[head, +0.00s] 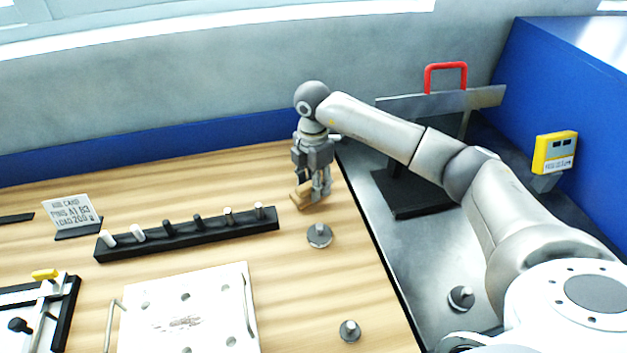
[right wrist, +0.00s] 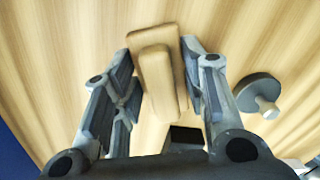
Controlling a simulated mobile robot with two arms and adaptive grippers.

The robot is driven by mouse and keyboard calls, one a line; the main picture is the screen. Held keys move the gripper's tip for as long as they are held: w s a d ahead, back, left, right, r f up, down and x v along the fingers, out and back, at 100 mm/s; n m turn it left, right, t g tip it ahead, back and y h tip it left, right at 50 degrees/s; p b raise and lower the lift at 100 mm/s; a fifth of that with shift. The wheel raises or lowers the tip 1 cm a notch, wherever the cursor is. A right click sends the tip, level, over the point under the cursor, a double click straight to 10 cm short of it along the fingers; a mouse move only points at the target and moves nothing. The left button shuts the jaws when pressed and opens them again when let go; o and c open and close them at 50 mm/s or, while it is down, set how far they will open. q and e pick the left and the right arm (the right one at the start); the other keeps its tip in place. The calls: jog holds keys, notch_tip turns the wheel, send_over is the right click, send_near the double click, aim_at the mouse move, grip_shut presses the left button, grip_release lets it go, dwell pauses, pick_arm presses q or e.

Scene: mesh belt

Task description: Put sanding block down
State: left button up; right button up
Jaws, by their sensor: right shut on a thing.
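The sanding block (head: 299,200) is a small tan block at the far right part of the wooden table. My right gripper (head: 312,192) points down and is shut on it. In the right wrist view the sanding block (right wrist: 157,80) sits between the two fingers, with a stepped, two-layer shape and rounded edges. It is at or just above the tabletop; I cannot tell whether it touches. My left gripper is not in view.
A round grey knobbed weight (head: 319,235) stands close in front of the block, another (head: 349,330) nearer. A black rack of pegs (head: 187,236) lies to the left, with a white plate (head: 190,310) before it. The table's right edge is close.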

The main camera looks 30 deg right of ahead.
jog(key=shift+f, duration=0.15)
jog(key=o, duration=1.2)
jog(key=shift+c, duration=0.2)
jog(key=shift+r, duration=0.6)
notch_tip(320, 180, up, 11)
jog(key=b, duration=0.2)
jog(key=shift+b, duration=0.35)
